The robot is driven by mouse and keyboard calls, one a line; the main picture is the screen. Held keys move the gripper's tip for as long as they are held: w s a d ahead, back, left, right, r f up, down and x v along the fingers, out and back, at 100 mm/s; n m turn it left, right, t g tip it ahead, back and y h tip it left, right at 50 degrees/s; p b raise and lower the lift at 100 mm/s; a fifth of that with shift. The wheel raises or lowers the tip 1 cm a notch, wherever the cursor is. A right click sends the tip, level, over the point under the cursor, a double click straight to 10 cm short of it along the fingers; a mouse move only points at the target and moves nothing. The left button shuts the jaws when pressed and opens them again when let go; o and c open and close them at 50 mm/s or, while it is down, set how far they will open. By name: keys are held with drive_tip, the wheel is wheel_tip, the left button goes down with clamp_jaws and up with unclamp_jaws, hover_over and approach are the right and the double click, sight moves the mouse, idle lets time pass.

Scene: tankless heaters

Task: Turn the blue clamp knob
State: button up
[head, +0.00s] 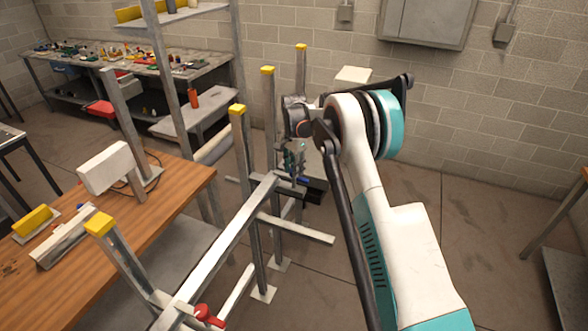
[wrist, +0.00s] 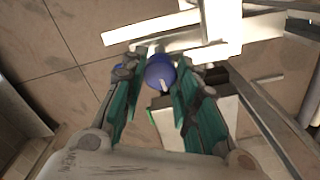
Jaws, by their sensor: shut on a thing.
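The blue clamp knob (wrist: 160,72) is round with a pale mark on its face, and sits between the teal fingers of my gripper (wrist: 157,80) in the wrist view. The fingers are closed on its left and right sides. In the head view my gripper (head: 293,160) reaches down to the far end of a grey metal rail (head: 228,238). The blue knob (head: 303,180) shows there only as a small patch, mostly hidden. The clamp body behind the knob is partly covered by the fingers.
A red knob (head: 207,315) is at the near end. A wooden table (head: 170,190) with a white block (head: 108,168) is at left. The floor at right is mostly clear.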

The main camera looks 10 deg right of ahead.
drive_tip(key=n+b, duration=0.3)
drive_tip(key=n, duration=0.1)
drive_tip(key=shift+f, duration=0.15)
drive_tip(key=n+b, duration=0.2)
drive_tip(key=n, duration=0.2)
drive_tip(key=shift+n, duration=0.3)
drive_tip(key=n+b, duration=0.1)
drive_tip(key=n, duration=0.2)
drive_tip(key=shift+n+b, duration=0.3)
drive_tip(key=shift+b, duration=0.05)
drive_tip(key=n+b, duration=0.1)
drive_tip(key=n, duration=0.3)
drive_tip(key=shift+n, duration=0.3)
drive_tip(key=n, duration=0.3)
drive_tip(key=shift+n+b, duration=0.3)
drive_tip(key=shift+b, duration=0.1)
drive_tip(key=n, duration=0.4)
drive_tip(key=shift+r+b, duration=0.2)
drive_tip(key=shift+b, duration=0.1)
drive_tip(key=n, duration=0.5)
drive_tip(key=shift+n+b, duration=0.35)
drive_tip(key=shift+n, duration=1.55)
